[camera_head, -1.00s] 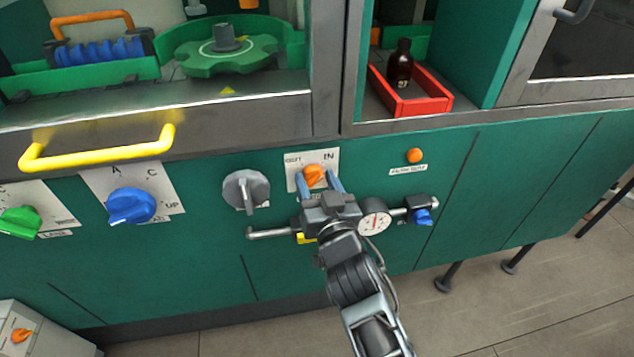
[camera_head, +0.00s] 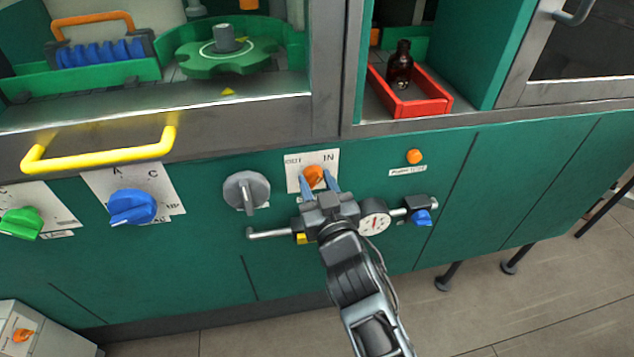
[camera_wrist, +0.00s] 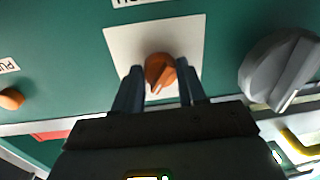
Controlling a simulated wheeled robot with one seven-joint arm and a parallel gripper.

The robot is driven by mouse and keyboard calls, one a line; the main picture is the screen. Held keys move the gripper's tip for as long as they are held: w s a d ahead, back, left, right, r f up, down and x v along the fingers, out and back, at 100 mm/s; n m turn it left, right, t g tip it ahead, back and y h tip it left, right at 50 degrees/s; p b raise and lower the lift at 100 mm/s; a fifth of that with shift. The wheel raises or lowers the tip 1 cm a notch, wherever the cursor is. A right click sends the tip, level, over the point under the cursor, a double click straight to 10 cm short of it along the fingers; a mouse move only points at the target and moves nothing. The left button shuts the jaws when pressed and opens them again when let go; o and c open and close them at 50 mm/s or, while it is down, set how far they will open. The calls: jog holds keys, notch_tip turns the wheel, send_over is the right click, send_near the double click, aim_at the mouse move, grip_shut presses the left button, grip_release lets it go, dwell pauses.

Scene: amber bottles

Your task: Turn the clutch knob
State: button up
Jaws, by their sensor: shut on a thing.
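The orange knob (camera_head: 313,175) sits on a white plate (camera_head: 327,157) marked IN and, partly readable, OUT, on the green machine front. My gripper (camera_head: 318,179) is at this knob, one blue-grey finger on each side, shut on it. In the wrist view the orange knob (camera_wrist: 160,72) stands between the two dark fingertips (camera_wrist: 159,78), its pale pointer mark toward the gripper body. The lower part of the plate is hidden behind my gripper.
A grey knob (camera_head: 246,191) is just left, with a blue knob (camera_head: 133,207) farther left. An orange button (camera_head: 414,156) is to the right. A gauge (camera_head: 374,217) and pipe with a blue valve (camera_head: 421,217) lie close below. A yellow handle (camera_head: 98,157) sticks out upper left.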

jog(key=n+p, duration=0.1)
jog(key=n, duration=0.3)
jog(key=shift+r, duration=0.1)
jog(key=n, duration=0.4)
jog(key=n+h, duration=0.1)
jog(key=n, duration=0.3)
jog(key=shift+r+p, duration=0.1)
jog(key=shift+p, duration=0.3)
jog(key=shift+n, duration=1.5)
jog(key=shift+a, duration=0.1)
jog(key=o, duration=1.1)
jog(key=shift+c, duration=0.2)
